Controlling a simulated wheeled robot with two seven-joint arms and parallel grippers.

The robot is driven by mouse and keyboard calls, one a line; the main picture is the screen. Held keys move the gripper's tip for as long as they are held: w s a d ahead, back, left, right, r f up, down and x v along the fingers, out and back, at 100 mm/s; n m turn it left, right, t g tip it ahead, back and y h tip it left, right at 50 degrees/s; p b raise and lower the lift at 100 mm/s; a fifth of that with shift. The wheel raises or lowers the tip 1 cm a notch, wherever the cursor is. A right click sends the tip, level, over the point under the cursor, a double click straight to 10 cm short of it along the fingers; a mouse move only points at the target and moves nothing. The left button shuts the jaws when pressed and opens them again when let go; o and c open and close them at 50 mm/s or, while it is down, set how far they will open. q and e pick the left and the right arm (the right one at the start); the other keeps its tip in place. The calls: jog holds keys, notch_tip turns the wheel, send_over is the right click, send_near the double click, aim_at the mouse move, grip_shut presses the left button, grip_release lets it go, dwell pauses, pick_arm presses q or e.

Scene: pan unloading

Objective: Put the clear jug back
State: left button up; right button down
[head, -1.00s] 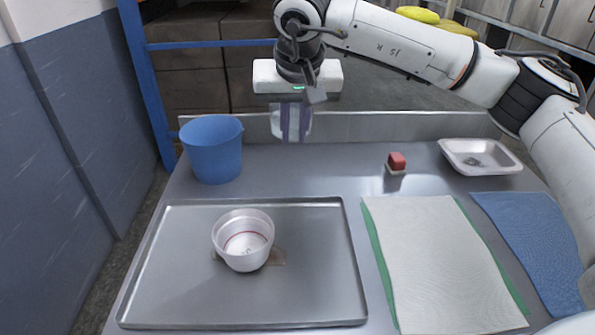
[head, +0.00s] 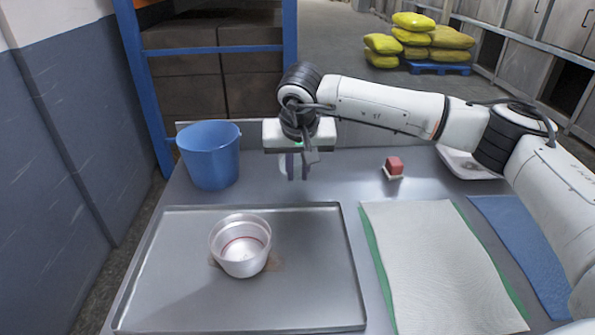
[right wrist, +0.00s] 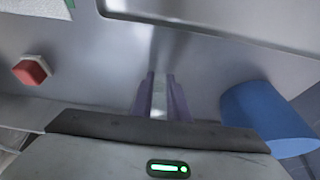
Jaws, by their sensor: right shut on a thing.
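My right gripper (head: 296,168) is shut on a clear, see-through thing that I take for the clear jug (head: 283,164), low over the back of the table. The jug shows only faintly, as a pale strip (right wrist: 159,97) between the purple fingers (right wrist: 159,98) in the right wrist view, so its outline is hard to make out. I cannot tell whether it touches the table. A whitish, translucent tub (head: 241,262) with a red line stands upright on the metal tray (head: 160,285). My left gripper is not in view.
A blue bucket (head: 210,158) stands left of the gripper. A red-topped block (head: 394,167) is to its right, with a white dish (head: 462,164) partly behind my arm. A pale cloth (head: 435,260) and a blue cloth (head: 525,245) lie at right. A low ledge edges the back.

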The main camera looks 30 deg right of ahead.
jog(key=shift+f, duration=0.3)
jog(key=shift+f, duration=0.2)
jog(key=c, duration=1.7)
grip_release()
jog(key=shift+r, duration=0.35)
jog(key=v, duration=1.1)
jog(key=shift+s+r, duration=0.15)
jog(key=shift+r, duration=0.2)
